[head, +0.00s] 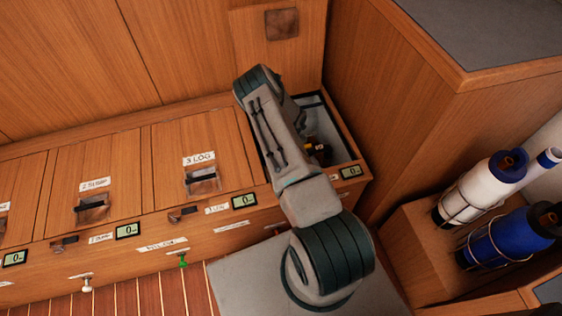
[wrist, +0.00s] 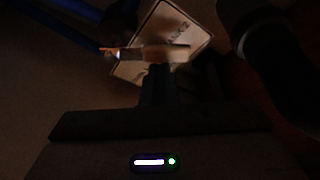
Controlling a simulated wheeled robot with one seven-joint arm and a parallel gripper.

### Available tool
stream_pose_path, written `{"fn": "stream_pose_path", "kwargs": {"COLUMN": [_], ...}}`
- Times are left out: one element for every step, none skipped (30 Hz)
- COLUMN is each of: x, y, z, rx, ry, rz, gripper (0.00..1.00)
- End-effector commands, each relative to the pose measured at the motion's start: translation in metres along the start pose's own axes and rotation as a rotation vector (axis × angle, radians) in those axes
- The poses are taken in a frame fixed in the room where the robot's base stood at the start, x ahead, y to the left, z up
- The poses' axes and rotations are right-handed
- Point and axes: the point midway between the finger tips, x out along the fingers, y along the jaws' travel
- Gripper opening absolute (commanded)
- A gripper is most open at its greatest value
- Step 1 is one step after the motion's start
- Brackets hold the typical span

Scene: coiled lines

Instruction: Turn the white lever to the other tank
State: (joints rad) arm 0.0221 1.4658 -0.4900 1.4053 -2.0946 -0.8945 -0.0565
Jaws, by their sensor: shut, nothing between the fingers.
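The white lever (wrist: 168,53) shows in the wrist view as a pale bar lying roughly across the picture, with an orange-lit end at its left. Behind it is a tilted white tag (wrist: 178,25) whose print seems to end in a 2. My gripper (wrist: 158,72) is shut with nothing between its fingers, and its tips are just below the lever in the picture. I cannot tell whether they touch it. In the head view my arm reaches down into the open locker (head: 327,108) at the right end of the bench, and the lever cannot be made out there.
The locker's raised lid (head: 303,52) stands behind my arm. A tall wooden cabinet (head: 400,95) closes off the right side. Blue hose (wrist: 62,32) and a dark round part (wrist: 268,40) flank the lever. White (head: 480,190) and blue (head: 507,240) bottles stand far right. The inside is dim.

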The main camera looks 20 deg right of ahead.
Motion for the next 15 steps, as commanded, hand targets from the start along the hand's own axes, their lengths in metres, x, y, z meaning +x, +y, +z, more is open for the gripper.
{"fn": "stream_pose_path", "kwargs": {"x": [-0.0002,-0.0004,-0.0007,-0.0008,-0.001,-0.0012,-0.0014,-0.0016,-0.0018,-0.0019,-0.002,-0.0022,-0.0022,-0.0023,-0.0023], "y": [-0.0007,-0.0009,-0.001,-0.0011,-0.0011,-0.0013,-0.0014,-0.0015,-0.0016,-0.0017,-0.0018,-0.0019,-0.0019,-0.0019,-0.0019], "z": [0.0025,0.0031,0.0036,0.004,0.0044,0.0048,0.0051,0.0054,0.0057,0.0059,0.0061,0.0063,0.0064,0.0064,0.0064], "rx": [-0.022,-0.035,-0.049,-0.059,-0.068,-0.079,-0.085,-0.09,-0.096,-0.1,-0.103,-0.107,-0.109,-0.11,-0.111], "ry": [-0.004,-0.004,-0.004,-0.003,-0.003,-0.003,-0.003,-0.003,-0.003,-0.003,-0.003,-0.004,-0.004,-0.004,-0.004], "rz": [-0.009,-0.013,-0.018,-0.021,-0.024,-0.027,-0.03,-0.032,-0.034,-0.035,-0.036,-0.038,-0.038,-0.039,-0.039], "gripper": [0.0,0.0,0.0,0.0,0.0,0.0,0.0,0.0,0.0,0.0,0.0,0.0,0.0,0.0,0.0]}}
